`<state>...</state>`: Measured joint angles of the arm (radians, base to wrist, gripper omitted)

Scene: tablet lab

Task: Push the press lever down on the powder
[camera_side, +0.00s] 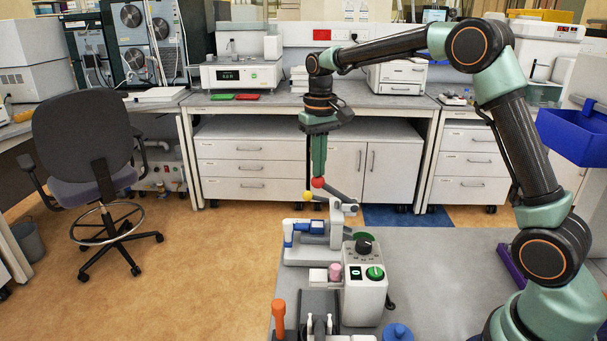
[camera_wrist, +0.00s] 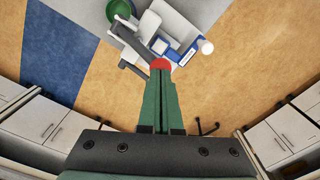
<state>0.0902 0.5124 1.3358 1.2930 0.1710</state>
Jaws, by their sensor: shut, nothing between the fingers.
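In the wrist view the red knob (camera_wrist: 160,64) shows just beyond the fingertips of my gripper (camera_wrist: 160,76). I cannot tell whether they touch it. I cannot make out any powder.
A yellow ball (camera_side: 308,196) is beside the lever. An orange handle (camera_side: 279,314) and a blue lid (camera_side: 397,332) are nearer. The table's right part (camera_side: 450,270) is mostly clear.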

